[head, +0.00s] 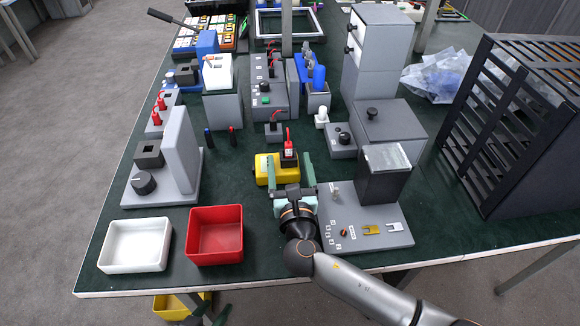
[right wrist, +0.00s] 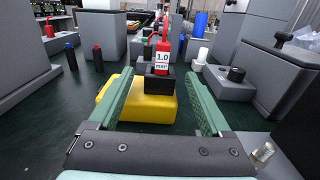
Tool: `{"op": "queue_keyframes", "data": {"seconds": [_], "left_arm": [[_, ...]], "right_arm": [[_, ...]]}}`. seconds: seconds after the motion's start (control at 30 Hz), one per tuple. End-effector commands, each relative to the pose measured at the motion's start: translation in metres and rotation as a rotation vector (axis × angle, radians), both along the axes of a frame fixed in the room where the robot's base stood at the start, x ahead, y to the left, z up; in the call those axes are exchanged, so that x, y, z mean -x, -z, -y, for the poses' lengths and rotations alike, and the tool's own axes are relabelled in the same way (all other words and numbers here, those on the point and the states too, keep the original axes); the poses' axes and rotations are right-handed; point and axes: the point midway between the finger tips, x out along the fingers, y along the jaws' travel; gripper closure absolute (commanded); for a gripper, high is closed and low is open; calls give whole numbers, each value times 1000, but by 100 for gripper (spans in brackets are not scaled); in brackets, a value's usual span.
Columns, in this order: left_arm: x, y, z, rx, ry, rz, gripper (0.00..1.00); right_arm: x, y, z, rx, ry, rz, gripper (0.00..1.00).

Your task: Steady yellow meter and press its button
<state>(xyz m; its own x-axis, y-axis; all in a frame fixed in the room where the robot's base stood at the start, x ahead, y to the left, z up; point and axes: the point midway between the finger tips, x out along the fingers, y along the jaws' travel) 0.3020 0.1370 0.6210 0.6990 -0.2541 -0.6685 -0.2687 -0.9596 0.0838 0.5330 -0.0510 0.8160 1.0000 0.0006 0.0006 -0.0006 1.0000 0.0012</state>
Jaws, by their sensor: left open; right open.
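The yellow meter (head: 263,172) is a yellow block lying on the dark green table top. It also shows in the right wrist view (right wrist: 150,108). A black block with a red piece labelled 1.0 mm² (right wrist: 162,58) stands at its far side; I cannot tell whether it rests on the meter. My right gripper (head: 289,168) is open, its green fingers pointing at the meter. One finger overlaps the meter's left part in the picture; the other is to its right. Contact cannot be told. No button is visible. My left gripper (head: 213,312) shows partly at the bottom edge, below the table, open.
A grey panel with a dark box (head: 368,212) stands right of my right gripper. White (head: 137,246) and red (head: 215,236) trays sit at the front left. Grey housings (head: 373,70) stand behind, with a black slatted crate (head: 515,110) at right. The table left of the meter is fairly clear.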

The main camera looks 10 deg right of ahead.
Motion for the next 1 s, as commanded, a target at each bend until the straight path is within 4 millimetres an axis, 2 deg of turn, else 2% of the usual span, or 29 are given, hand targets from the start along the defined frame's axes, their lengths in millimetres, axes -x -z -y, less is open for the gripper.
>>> {"op": "queue_keyframes", "data": {"seconds": [0.07,0.77,1.0], "left_arm": [[0,0,0,0,0,0,50],[0,0,0,0,0,0,50],[0,0,0,0,0,0,50]], "right_arm": [[0,0,0,0,0,0,20],[1,0,0,1,0,0,98],[1,0,0,1,0,-1,100]]}}
